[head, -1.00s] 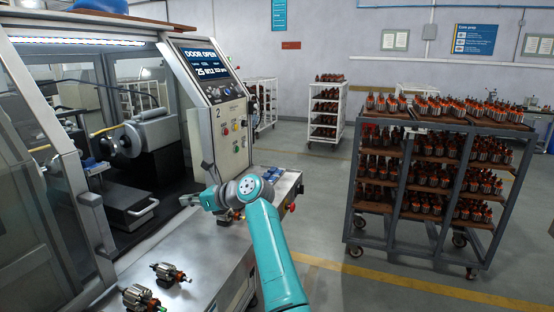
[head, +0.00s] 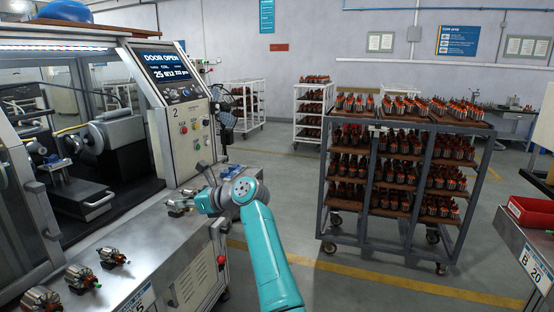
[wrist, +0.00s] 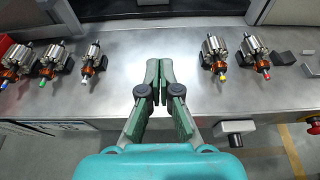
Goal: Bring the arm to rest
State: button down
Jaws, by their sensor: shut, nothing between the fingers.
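My teal arm (head: 252,205) reaches forward from the bottom of the head view, over the metal bench (head: 165,240) in front of the winding machine. In the wrist view my gripper (wrist: 159,68) points at the bare bench top with its two dark green fingers together and nothing between them. Several armatures stand on the bench: a group to the left of the fingers (wrist: 48,60) and two to the right (wrist: 215,57), all apart from the fingers. The head view hardly shows the fingertips.
The machine's door stands open, and its panel (head: 178,75) reads DOOR OPEN. A loaded armature rack (head: 330,190) stands right of my arm. A bench with a red bin (head: 530,212) is at the right edge. Open floor (head: 290,270) lies between.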

jog(key=s+d+f+n+t+h, duration=0.1)
jog(key=s+d+f, duration=0.1)
jog(key=d+f, duration=0.5)
jog(key=s+d+f+n+t+h, duration=0.1)
jog(key=s+d+f+t, duration=0.1)
jog(key=f, duration=0.9)
jog(key=s+d+f+n+t+h, duration=0.15)
jog(key=d+f, duration=0.35)
jog(key=f, duration=0.5)
jog(key=s+d+f+n+t+h, duration=0.2)
jog(key=s+d+f+n+h, duration=0.15)
jog(key=s+d+f, duration=1.25)
jog(key=s+d+r+n+t+h, duration=0.1)
jog(key=s+d+n+h, duration=0.15)
jog(key=s+d, duration=0.75)
jog(key=s+d+r+n+t+h, duration=0.15)
jog(key=s+n, duration=0.25)
jog(key=s, duration=1.3)
jog(key=s+d+r+n+h, duration=0.2)
jog(key=s+r+n, duration=0.6)
jog(key=s+r, duration=0.8)
jog(key=s+d, duration=0.1)
jog(key=s, duration=0.1)
jog(key=shift+s+d+t+h, duration=0.3)
jog(key=shift+s+t, duration=0.05)
jog(key=shift+t, duration=0.05)
